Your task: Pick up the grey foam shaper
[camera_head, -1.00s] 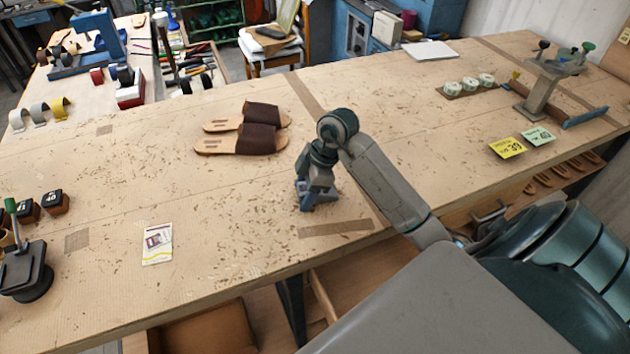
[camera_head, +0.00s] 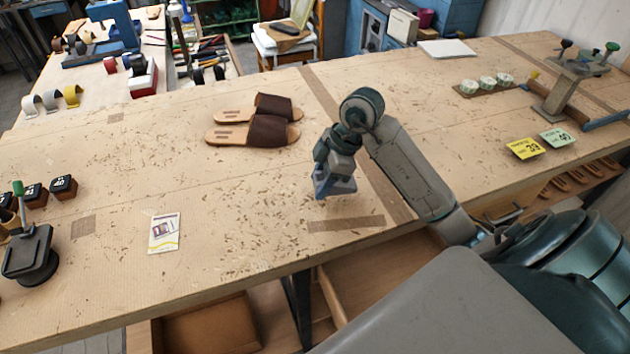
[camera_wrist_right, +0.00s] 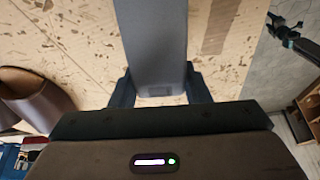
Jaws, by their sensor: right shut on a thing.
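The grey foam shaper (camera_wrist_right: 152,45) is a smooth grey slab in the right wrist view, running up from between the two blue fingers to the top edge. My right gripper (camera_wrist_right: 160,88) is shut on it. In the head view my right gripper (camera_head: 335,188) hangs over the bench, right of the sandals. The shaper is hard to make out there, hidden by the wrist and fingers. My left gripper is not in view.
The wooden workbench (camera_head: 230,210) is mostly clear around my right gripper. A pair of brown sandals (camera_head: 270,130) lies to its left, and a printed card (camera_head: 164,233) further left. Yellow and green tags (camera_head: 524,149) and a metal stand (camera_head: 560,95) are at the right.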

